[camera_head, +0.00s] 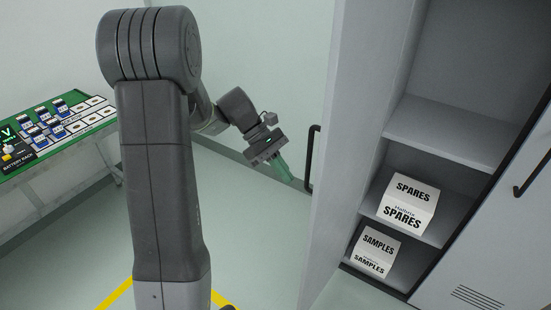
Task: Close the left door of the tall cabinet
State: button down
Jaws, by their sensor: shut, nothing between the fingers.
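The tall cabinet (452,130) stands at the right, with its shelves exposed on the left side. Its left door (352,150) is open and swung out towards me, a tall grey panel left of the shelves. The door's black bar handle (310,158) sticks out on the panel's left side. My gripper (286,174) is shut and empty, its green fingers pointing down and right. In the picture it is just left of the handle; a gap shows between them, but the depth is hard to judge.
The right door (490,245) with its black handle (531,165) looks closed. Boxes marked SPARES (408,205) and SAMPLES (372,252) stand on the cabinet's shelves. A green battery rack table (60,135) is at the left. The floor between them shows clear, with yellow lines (118,293).

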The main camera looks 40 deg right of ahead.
aim_at(313, 202)
jog(key=s, duration=0.1)
jog(key=s+f, duration=0.1)
jog(key=s, duration=0.1)
jog(key=s+d+f, duration=0.1)
jog(key=s, duration=0.1)
jog(key=shift+d+p, duration=0.1)
jog(key=shift+p, duration=0.2)
jog(key=shift+s+d, duration=0.1)
jog(key=shift+s, duration=0.4)
